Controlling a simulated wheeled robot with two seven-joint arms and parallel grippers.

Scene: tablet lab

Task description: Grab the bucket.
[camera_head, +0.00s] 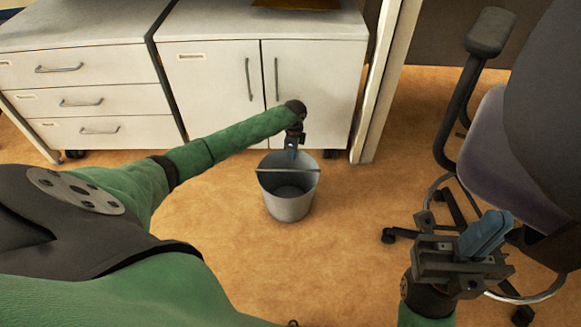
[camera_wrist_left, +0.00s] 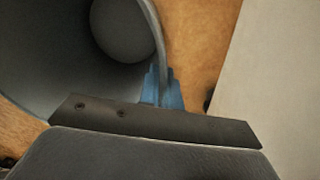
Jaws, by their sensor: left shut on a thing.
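A grey metal bucket (camera_head: 289,200) stands upright on the floor in the head view, in front of the white cabinet. A thin bar, likely its handle, crosses its open top. My left gripper (camera_head: 292,153) reaches down to the bucket's far rim. In the left wrist view, the blue fingertips (camera_wrist_left: 162,90) of my left gripper are closed on the bucket's rim, with the grey bucket interior (camera_wrist_left: 75,65) at the left. My right gripper (camera_head: 484,234) is at the lower right of the head view, beside the chair and away from the bucket. Its blue fingers look close together.
White cabinets (camera_head: 205,85) with drawers and doors stand right behind the bucket. An office chair (camera_head: 510,150) with a wheeled base stands at the right, close to my right gripper. The brown floor (camera_head: 345,240) in front of the bucket is clear.

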